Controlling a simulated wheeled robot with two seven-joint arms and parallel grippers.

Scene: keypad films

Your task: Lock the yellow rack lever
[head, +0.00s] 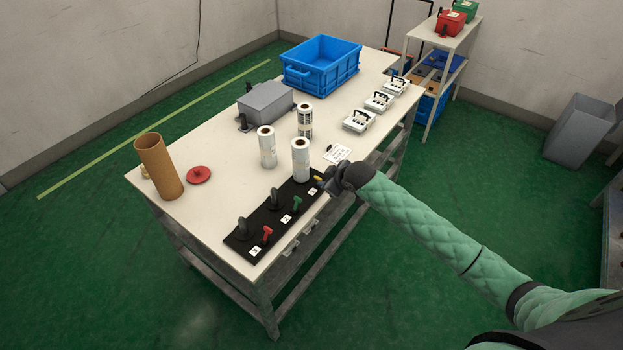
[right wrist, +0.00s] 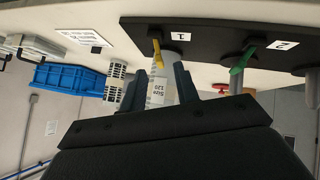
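The black rack (head: 262,222) lies along the front edge of the table, with a red lever (head: 267,235), a green lever (head: 297,203) and a yellow lever (head: 318,178). A white film roll (head: 301,160) stands at the yellow lever's station; black posts show at the other two. My right gripper (head: 328,181) is at the yellow lever's end. In the right wrist view, which looks upside down, its two fingers (right wrist: 159,80) are apart, with the yellow lever (right wrist: 157,48) close to their tips, roughly in line with the gap. Contact cannot be told. My left gripper is out of view.
Two more rolls (head: 267,147) stand behind the rack. A brown tube (head: 158,167), a red disc (head: 199,175), a grey box (head: 266,102), a blue crate (head: 321,65) and white keypad units (head: 358,121) are on the table (head: 225,215). A printed card (head: 337,153) lies near my right gripper.

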